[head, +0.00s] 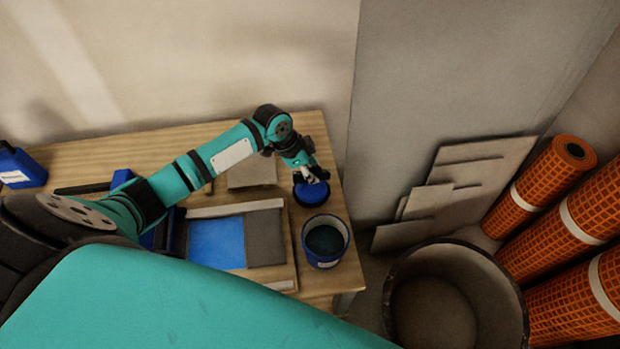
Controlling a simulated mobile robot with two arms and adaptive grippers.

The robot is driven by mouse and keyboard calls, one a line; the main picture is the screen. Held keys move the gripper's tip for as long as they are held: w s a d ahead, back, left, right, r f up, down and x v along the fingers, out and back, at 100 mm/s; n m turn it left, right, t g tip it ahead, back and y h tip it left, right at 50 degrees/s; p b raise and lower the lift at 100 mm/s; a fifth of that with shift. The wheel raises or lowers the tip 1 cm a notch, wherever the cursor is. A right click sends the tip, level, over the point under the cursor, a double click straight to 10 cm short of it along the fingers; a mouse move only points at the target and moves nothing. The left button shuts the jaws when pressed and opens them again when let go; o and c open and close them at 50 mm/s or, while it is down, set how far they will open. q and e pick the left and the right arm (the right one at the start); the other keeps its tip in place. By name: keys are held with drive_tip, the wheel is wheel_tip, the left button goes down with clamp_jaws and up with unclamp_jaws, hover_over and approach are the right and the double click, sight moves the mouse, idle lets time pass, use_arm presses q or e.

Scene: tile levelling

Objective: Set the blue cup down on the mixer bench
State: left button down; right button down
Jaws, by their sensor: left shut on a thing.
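The blue cup (311,194) is over the right end of the wooden bench (140,148), which I take to be the mixer bench. My left gripper (312,176) comes down from above and is shut on the cup. The gripper covers part of the cup's top. From this angle I cannot tell whether the cup's base touches the bench top. My right gripper is out of view.
A blue bucket (325,241) with dark contents stands just in front of the cup. A tray with a blue panel (217,242) lies to its left. A grey tile (252,172) lies behind. A large tub (455,254) and orange mesh rolls (541,186) stand to the right.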

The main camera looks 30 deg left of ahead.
use_arm(q)
drive_tip(key=shift+s+f, duration=0.15)
drive_tip(key=shift+f, duration=1.45)
drive_tip(key=c, duration=1.6)
unclamp_jaws()
drive_tip(key=shift+f, duration=0.2)
drive_tip(key=o, duration=0.5)
drive_tip(key=shift+c, duration=0.2)
drive_tip(key=v, duration=1.2)
drive_tip(key=shift+r, duration=0.15)
